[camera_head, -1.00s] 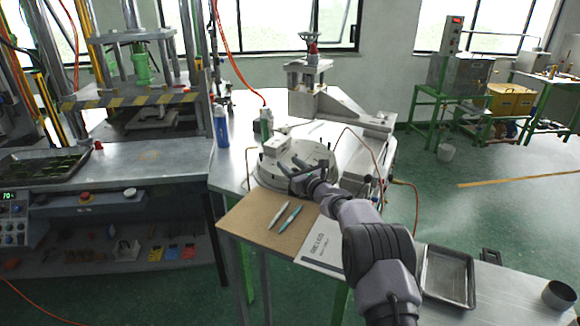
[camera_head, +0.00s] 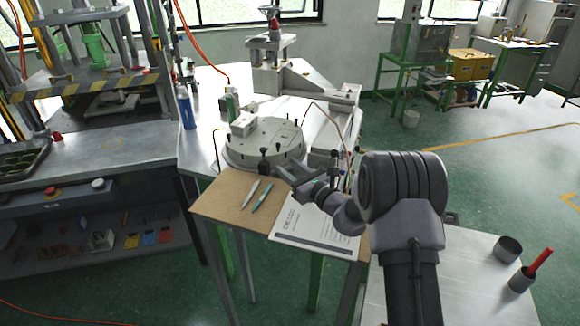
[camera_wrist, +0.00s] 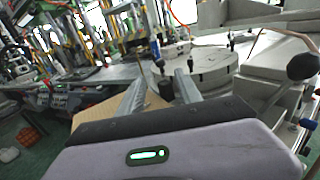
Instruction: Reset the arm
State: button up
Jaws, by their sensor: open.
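My gripper (camera_head: 274,164) is at the end of my arm, near the front edge of the round grey mold plate (camera_head: 262,150) on the injection table. In the wrist view, the two fingers of my gripper (camera_wrist: 158,88) stand apart with nothing between them. The round plate (camera_wrist: 212,66) shows beyond the fingers, to the right. I cannot tell from these views whether a fingertip touches the plate's edge.
A brown board (camera_head: 222,206) with two pens and a white printed sheet (camera_head: 318,226) lie below the gripper. A blue bottle (camera_head: 186,108) stands left of the plate. A metal side table (camera_head: 470,275) with two cups is at the right. The press stands left.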

jog(key=shift+s+d, duration=0.1)
jog(key=shift+s, duration=0.1)
jog(key=s+a+r+n+g+y, duration=0.1)
jog(key=s+a+r+n+g, duration=0.2)
jog(key=s+r+n, duration=0.35)
jog(key=s+a+r+n+g, duration=0.3)
jog(key=s+g, duration=0.1)
jog(key=s, duration=0.6)
jog(key=s+a+r+n+g+y, duration=0.1)
jog(key=s+a+r+n+g, duration=0.2)
jog(key=s+r+n, duration=0.35)
jog(key=s+d+f+n+h, duration=0.2)
jog(key=s+d+n+h, duration=0.2)
jog(key=s+d, duration=0.3)
jog(key=s+d+f+n+h, duration=0.3)
jog(key=s+d+h, duration=0.3)
jog(key=s, duration=0.9)
jog(key=shift+d+n+t, duration=0.4)
jog(key=shift+d+n, duration=0.05)
jog(key=shift+n, duration=0.45)
